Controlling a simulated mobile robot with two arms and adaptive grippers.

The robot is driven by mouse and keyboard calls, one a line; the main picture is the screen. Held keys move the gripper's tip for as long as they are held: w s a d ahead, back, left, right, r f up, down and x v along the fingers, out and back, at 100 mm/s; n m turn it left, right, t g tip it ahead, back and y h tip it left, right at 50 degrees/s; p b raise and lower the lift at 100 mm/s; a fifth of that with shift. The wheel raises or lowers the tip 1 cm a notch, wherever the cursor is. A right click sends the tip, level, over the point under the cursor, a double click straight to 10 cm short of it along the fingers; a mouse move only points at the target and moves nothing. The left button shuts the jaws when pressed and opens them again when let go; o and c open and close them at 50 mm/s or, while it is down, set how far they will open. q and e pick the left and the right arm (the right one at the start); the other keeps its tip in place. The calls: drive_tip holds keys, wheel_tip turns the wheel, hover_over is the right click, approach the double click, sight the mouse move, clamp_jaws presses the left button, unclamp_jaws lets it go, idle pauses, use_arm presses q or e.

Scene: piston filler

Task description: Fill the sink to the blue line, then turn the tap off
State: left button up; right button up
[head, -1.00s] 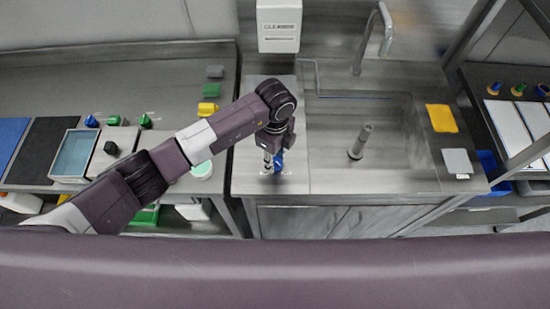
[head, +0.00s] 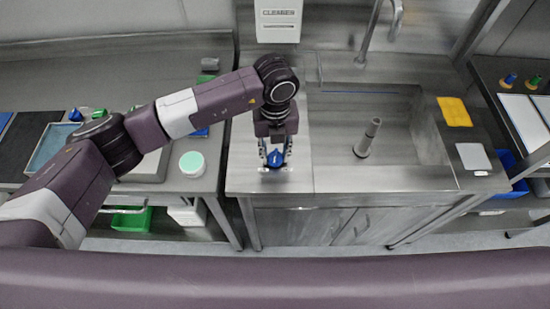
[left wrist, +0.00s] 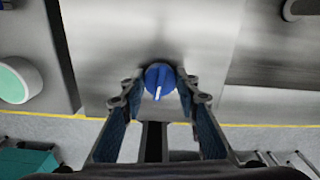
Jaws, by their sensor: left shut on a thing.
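The sink (head: 415,130) is a steel basin with an upright grey pipe (head: 369,138) standing in it. A curved tap spout (head: 376,25) rises behind it. A blue knob (head: 275,159) with a white mark sits on the steel counter left of the basin. It also shows in the left wrist view (left wrist: 159,77), with its white mark pointing toward the bottom of the picture. My left gripper (head: 275,163) is shut on the knob, one finger on each side. My right gripper is not in view.
A yellow cloth (head: 455,111) and a grey pad (head: 473,157) lie right of the basin. A white cleaner dispenser (head: 278,22) hangs behind the counter. A round tub with a pale green lid (head: 192,163) stands on the left bench.

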sight(276, 157)
use_arm(q)
drive_tip(key=m+b, duration=0.2)
drive_tip(key=b, duration=0.1)
drive_tip(key=m+b, duration=0.3)
drive_tip(key=shift+w+f, duration=0.1)
drive_tip(key=shift+f, duration=0.1)
drive_tip(key=shift+d+r+m+b, duration=0.1)
drive_tip(key=shift+r+m+b, duration=0.15)
drive_tip(key=shift+m+b, duration=1)
drive_tip(key=o, duration=1.2)
drive_tip(key=shift+c, duration=0.2)
wheel_tip(276, 157, up, 12)
